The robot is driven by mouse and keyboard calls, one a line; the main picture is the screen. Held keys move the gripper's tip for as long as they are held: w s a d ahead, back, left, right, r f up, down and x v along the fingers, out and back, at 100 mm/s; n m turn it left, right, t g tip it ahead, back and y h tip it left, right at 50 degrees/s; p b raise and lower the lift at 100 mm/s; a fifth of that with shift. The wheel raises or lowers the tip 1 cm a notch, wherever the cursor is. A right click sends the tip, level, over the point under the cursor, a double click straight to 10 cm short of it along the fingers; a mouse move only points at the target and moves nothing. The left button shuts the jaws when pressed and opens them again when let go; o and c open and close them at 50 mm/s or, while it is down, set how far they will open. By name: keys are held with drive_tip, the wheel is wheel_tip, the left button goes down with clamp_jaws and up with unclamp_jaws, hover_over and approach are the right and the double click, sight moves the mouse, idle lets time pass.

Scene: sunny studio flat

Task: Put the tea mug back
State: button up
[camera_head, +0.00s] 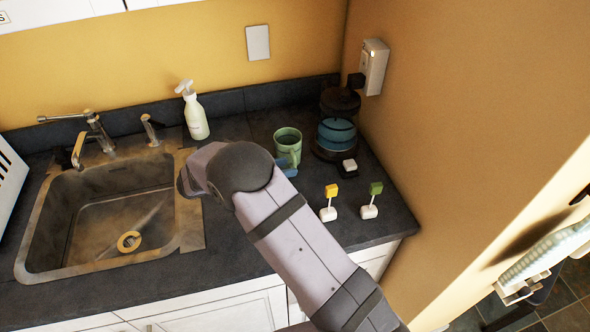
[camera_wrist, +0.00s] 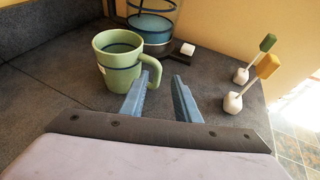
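The green tea mug (camera_head: 287,142) stands upright on the dark counter, left of the kettle. In the wrist view the mug (camera_wrist: 117,62) shows a darker band, with its handle (camera_wrist: 151,70) on the right side. My gripper (camera_wrist: 163,82) is open, with its two blue fingers apart. The left fingertip is close to the mug's handle; I cannot tell whether it touches. Nothing is held between the fingers. In the head view my arm covers most of the gripper, and only a bit of blue finger (camera_head: 287,167) shows below the mug.
A kettle (camera_head: 337,132) with blue water stands at the back right, a small white-and-black block (camera_head: 348,168) before it. Yellow-topped (camera_head: 329,202) and green-topped (camera_head: 371,200) stick holders stand near the counter's right edge. A soap bottle (camera_head: 195,114) and sink (camera_head: 105,215) are left.

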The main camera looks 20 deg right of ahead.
drive_tip(key=shift+b+v, duration=0.35)
drive_tip(key=shift+v, duration=1.3)
drive_tip(key=shift+d+r, duration=0.1)
drive_tip(key=s+d+r+m+g+y+p, duration=0.55)
drive_tip(key=s+d+r+m+p, duration=0.3)
drive_tip(key=d+r+m, duration=0.55)
drive_tip(key=s+a+f+m+y+b, duration=0.4)
drive_tip(key=s+a+f+b, duration=0.1)
drive_tip(key=s+f, duration=0.4)
drive_tip(key=s+a+f+m+y+b, duration=0.3)
drive_tip(key=s+a+f+m+b, duration=0.15)
drive_tip(key=s+f, duration=0.45)
wheel_tip(320, 180, up, 15)
drive_tip(key=p, duration=1.5)
drive_tip(key=shift+a+f+t, duration=0.15)
drive_tip(key=shift+a+t, duration=0.1)
drive_tip(key=shift+t, duration=0.2)
drive_tip(key=shift+n, duration=0.25)
